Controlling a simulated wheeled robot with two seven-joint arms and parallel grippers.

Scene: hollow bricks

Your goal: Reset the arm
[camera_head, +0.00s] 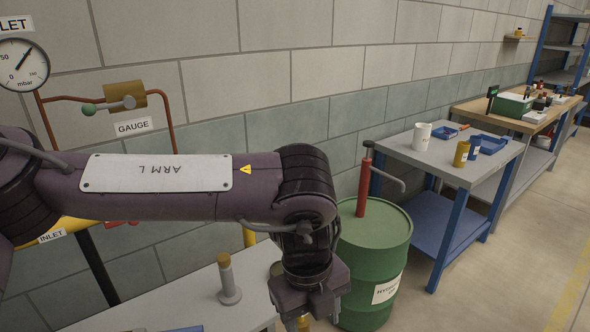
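My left arm (155,172), purple with an upside-down "ARM L" plate, reaches in from the left across the middle of the view. Its wrist bends down at the right, and my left gripper (305,318) points down at the bottom edge, above or beside the grey bench. Its fingers are mostly hidden or cut off, so I cannot see whether it is open or what lies between them. My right arm and gripper are not in view.
A grey bench (190,308) with a small post (228,278) lies below the arm. A green drum (372,255) with a red hand pump (365,180) stands just right of my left wrist. Pipes and a gauge (22,65) are at left. A blue-legged table (430,155) stands right; floor is clear.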

